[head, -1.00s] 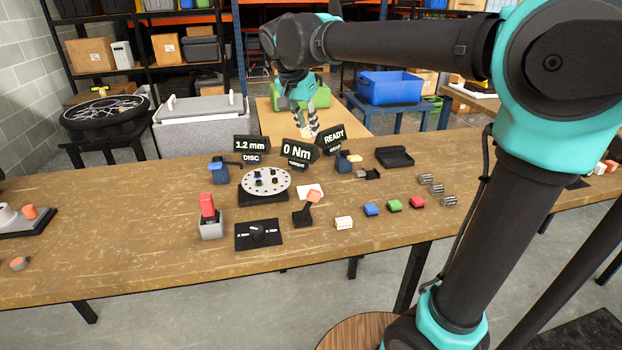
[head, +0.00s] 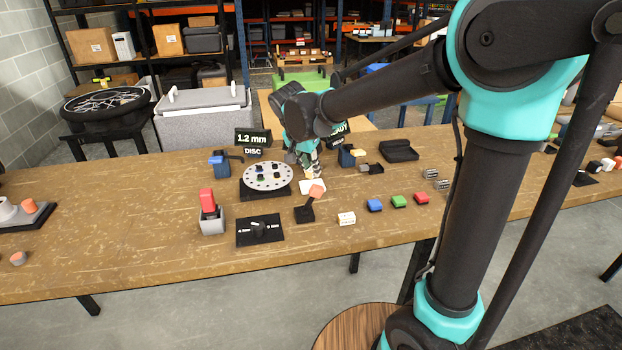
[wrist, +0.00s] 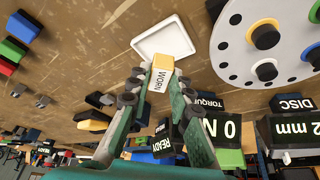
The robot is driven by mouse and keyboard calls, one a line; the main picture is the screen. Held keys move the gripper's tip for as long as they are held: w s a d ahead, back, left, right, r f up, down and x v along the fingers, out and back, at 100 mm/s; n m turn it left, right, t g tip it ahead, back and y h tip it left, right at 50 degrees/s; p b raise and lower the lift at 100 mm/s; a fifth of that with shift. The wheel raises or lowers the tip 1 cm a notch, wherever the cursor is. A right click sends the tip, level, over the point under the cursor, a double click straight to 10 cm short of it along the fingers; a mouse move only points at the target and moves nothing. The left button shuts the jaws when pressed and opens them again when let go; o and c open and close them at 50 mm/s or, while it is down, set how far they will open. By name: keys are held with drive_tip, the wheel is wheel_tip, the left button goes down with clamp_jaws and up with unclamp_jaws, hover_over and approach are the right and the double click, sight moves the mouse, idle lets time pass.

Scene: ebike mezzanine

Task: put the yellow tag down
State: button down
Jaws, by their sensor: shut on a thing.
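The yellow tag (wrist: 162,64) has a white face reading "WORN". My gripper (wrist: 158,84) is shut on it, with a finger on each side. In the wrist view the tag's far end overlaps the edge of a small white square tray (wrist: 165,36); I cannot tell whether they touch. In the head view my gripper (head: 312,172) points down over the bench, just behind the white tray (head: 318,184), right of the white disc (head: 267,176). The tag is tiny there.
The perforated disc carries several small dark pieces. A red-orange paddle (head: 316,192) stands in front of the tray. Display signs (head: 252,138) stand behind. Blue (head: 374,205), green (head: 399,201) and red (head: 422,197) blocks sit to the right.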

sight(311, 178)
drive_tip(key=shift+f, duration=2)
drive_tip(key=c, duration=1.7)
unclamp_jaws()
drive_tip(key=shift+f, duration=0.1)
drive_tip(key=v, duration=1.2)
